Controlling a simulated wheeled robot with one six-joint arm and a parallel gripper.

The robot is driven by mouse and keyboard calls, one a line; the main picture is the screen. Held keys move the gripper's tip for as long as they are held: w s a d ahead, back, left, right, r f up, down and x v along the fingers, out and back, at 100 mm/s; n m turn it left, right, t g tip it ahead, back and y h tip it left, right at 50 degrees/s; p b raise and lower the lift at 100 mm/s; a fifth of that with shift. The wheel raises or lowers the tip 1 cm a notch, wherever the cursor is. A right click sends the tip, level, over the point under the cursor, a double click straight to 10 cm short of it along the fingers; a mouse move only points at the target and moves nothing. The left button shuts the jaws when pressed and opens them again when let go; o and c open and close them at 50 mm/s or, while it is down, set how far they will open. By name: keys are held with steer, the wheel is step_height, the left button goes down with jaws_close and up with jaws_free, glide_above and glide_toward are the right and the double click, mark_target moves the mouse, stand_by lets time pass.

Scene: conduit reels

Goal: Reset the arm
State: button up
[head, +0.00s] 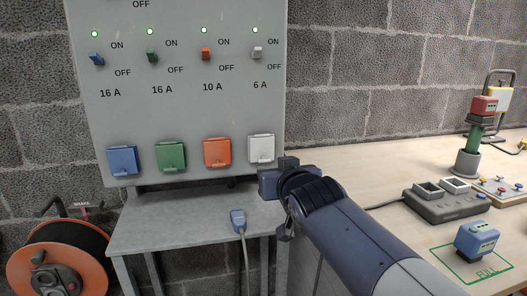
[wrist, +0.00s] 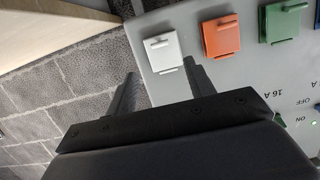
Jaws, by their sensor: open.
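My gripper (head: 276,177) is at the lower right corner of the grey switch panel (head: 185,110), close to the white socket cover (head: 261,148). In the wrist view my gripper (wrist: 160,68) has its two dark fingers spread apart with nothing between them. The white cover (wrist: 163,50) appears beyond the fingertips there, and I cannot tell the exact gap to it. My arm reaches in from the lower right of the head view. It hides part of the bench front.
Blue (head: 122,160), green (head: 171,156) and orange (head: 217,152) covers line the panel. A blue plug (head: 238,219) with a cable lies on the grey shelf (head: 190,222). An orange reel (head: 62,262) stands left. The wooden bench (head: 375,165) holds a charger (head: 445,204) and a blue battery (head: 477,240).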

mark_target(265, 161)
steer(key=b+x, duration=0.1)
steer(key=x, duration=0.8)
steer(key=shift+w+f, duration=0.1)
steer(key=shift+w, duration=0.1)
steer(key=p+v, duration=0.2)
steer(key=v, duration=0.9)
steer(key=x, duration=0.7)
steer(key=b+x, duration=0.1)
steer(key=x, duration=0.3)
steer(key=shift+r, duration=0.3)
steer(key=shift+s+r+g+p, duration=0.15)
steer(key=shift+g+p, duration=0.15)
steer(key=shift+p, duration=1.05)
steer(key=r+g+p, duration=0.1)
steer(key=p, duration=0.6)
steer(key=s+g+p, duration=0.1)
steer(key=g+p, duration=0.1)
steer(key=p, duration=0.4)
steer(key=shift+d+r+h+p, duration=0.1)
steer(key=shift+r+h+p, duration=0.25)
steer(key=shift+r+h, duration=0.05)
